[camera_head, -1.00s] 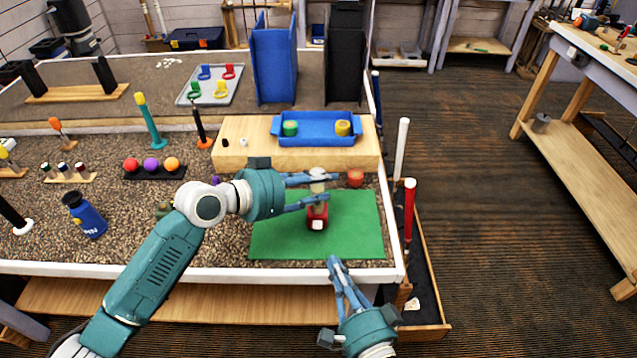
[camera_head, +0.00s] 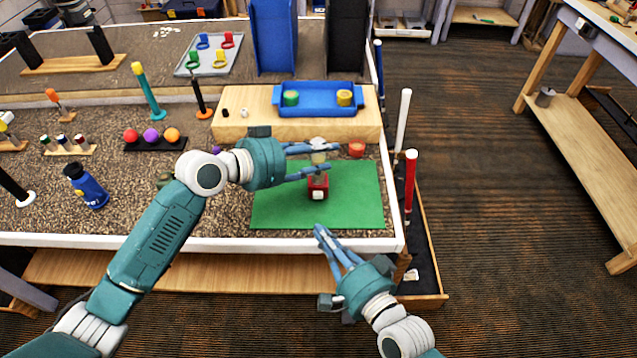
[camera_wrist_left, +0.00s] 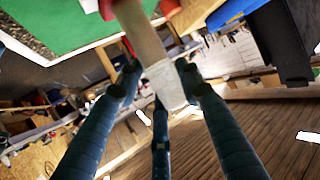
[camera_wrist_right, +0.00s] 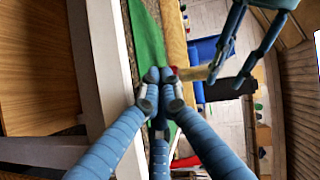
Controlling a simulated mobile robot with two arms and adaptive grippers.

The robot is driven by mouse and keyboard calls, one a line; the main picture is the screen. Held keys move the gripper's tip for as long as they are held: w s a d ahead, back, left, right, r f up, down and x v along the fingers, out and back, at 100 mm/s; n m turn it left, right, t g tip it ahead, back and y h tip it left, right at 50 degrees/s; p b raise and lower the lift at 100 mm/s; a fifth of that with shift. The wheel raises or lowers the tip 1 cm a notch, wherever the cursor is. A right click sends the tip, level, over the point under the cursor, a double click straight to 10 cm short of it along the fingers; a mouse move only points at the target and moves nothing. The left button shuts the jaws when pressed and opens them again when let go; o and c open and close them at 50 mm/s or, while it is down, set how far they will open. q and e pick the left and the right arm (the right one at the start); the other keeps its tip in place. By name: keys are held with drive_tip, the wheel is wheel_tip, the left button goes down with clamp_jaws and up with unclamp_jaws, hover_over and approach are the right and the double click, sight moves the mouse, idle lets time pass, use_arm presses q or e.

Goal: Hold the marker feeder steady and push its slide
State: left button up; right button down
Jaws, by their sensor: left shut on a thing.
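The marker feeder (camera_head: 318,184) stands on the green mat (camera_head: 355,205), with a red base, a small white block on its near face and a pale tan upright column. In the left wrist view the column (camera_wrist_left: 140,32) ends in a whitish cap between the fingers. My left gripper (camera_head: 324,158) is shut around the column's upper part, above the red base. My right gripper (camera_head: 319,229) is near the mat's front edge, apart from the feeder. Its fingertips (camera_wrist_right: 160,90) meet, with nothing visible between them. The feeder's red base also shows beyond them (camera_wrist_right: 186,73), partly hidden.
A wooden block (camera_head: 240,128) behind the mat bears a blue tray (camera_head: 318,111) with green and yellow round pieces. A red round piece (camera_head: 356,149) sits near the mat's back edge. Red (camera_head: 411,180) and white (camera_head: 402,120) shafts stand off the table's right edge.

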sight(321, 216)
drive_tip(key=shift+s+a+f+n+g+y, duration=0.15)
drive_tip(key=shift+s+n+g, duration=0.15)
drive_tip(key=shift+n+g, duration=0.4)
drive_tip(key=shift+s+a+n+g+y, duration=0.1)
drive_tip(key=shift+s+n+g, duration=0.2)
drive_tip(key=shift+n+g, duration=0.35)
drive_tip(key=shift+s+a+f+n+g+y, duration=0.15)
drive_tip(key=shift+s+n+g, duration=0.15)
drive_tip(key=shift+n+g, duration=0.35)
drive_tip(key=shift+w, duration=0.1)
drive_tip(key=shift+w, duration=4.35)
drive_tip(key=shift+w, duration=0.4)
